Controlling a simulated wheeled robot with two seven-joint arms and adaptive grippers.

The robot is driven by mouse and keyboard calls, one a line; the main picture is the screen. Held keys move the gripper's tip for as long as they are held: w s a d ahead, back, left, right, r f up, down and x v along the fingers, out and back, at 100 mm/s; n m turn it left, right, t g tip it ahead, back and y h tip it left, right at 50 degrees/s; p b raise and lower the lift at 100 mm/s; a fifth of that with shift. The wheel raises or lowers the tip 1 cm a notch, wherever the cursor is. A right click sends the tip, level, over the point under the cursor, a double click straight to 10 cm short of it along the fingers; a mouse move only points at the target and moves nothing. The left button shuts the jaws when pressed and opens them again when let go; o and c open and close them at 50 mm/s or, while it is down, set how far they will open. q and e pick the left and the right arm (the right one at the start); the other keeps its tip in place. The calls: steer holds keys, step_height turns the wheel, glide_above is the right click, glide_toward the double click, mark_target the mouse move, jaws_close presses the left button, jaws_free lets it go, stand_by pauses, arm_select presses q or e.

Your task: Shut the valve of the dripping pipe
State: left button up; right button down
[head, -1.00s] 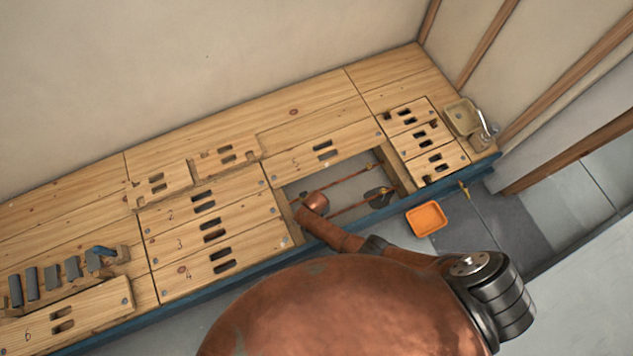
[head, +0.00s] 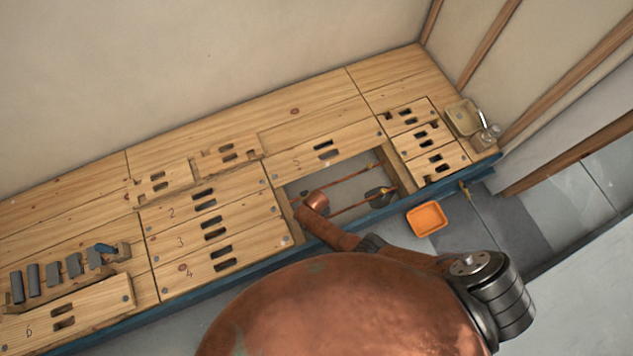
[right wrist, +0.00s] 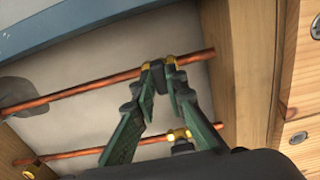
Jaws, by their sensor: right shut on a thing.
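The near pipe (head: 352,209) passes by a dark patch (head: 380,193) on the bay's bottom, which also shows in the right wrist view (right wrist: 30,92). In that view my right gripper (right wrist: 163,68) has its green fingers closed around a dark valve handle (right wrist: 157,73) at the brass fitting on this pipe. The far pipe (head: 345,180) has its own brass valve (right wrist: 179,135), apart from the fingers. My arm hides the right gripper in the head view. My left gripper is not in view.
Numbered slotted wooden panels (head: 215,230) surround the bay. An orange tray (head: 428,218) lies on the floor past the blue front edge (head: 375,214). Wooden bay walls (right wrist: 222,60) stand close to the gripper. Grey blocks (head: 54,276) stand at the left.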

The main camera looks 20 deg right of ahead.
steer(key=c, duration=1.9)
jaws_free()
steer(key=shift+c, duration=0.2)
step_height(320, 180, up, 12)
